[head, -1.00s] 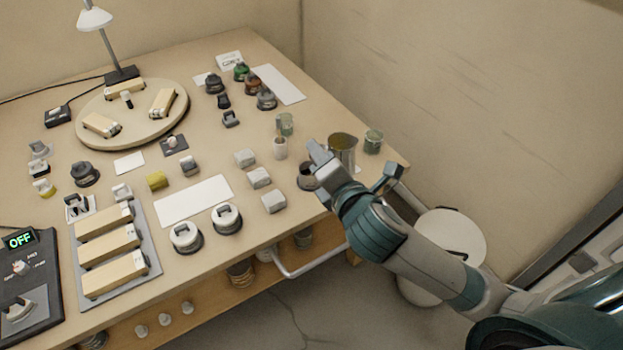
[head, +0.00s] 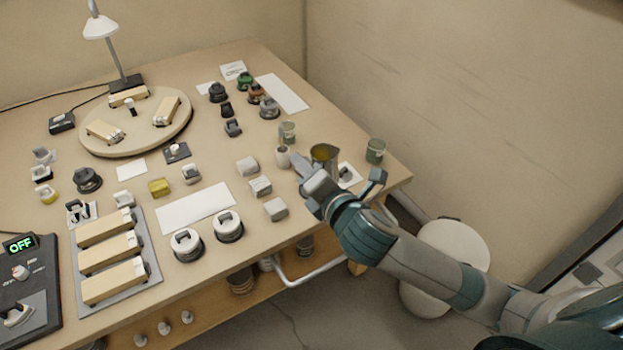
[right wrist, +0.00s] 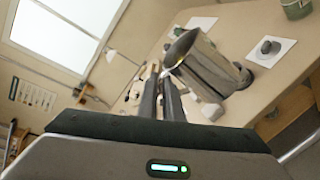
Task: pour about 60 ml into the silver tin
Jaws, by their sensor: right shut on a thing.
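My right gripper (head: 303,164) is above the right part of the bench, its fingers shut on a metal pitcher (head: 323,154). The pitcher has a yellowish inside in the head view. In the right wrist view the shiny pitcher (right wrist: 205,68) is just beyond the close-set fingers (right wrist: 162,85), its pointed lip towards them. It looks tilted there, but that camera is turned too. I cannot make out the silver tin for sure; my gripper and the pitcher cover part of this area. My left gripper is not in view.
A green jar (head: 375,151) stands to the right, near the bench edge. A white cup (head: 282,156) and a greenish glass (head: 288,131) stand close on the left. Grey blocks (head: 260,187) lie further left.

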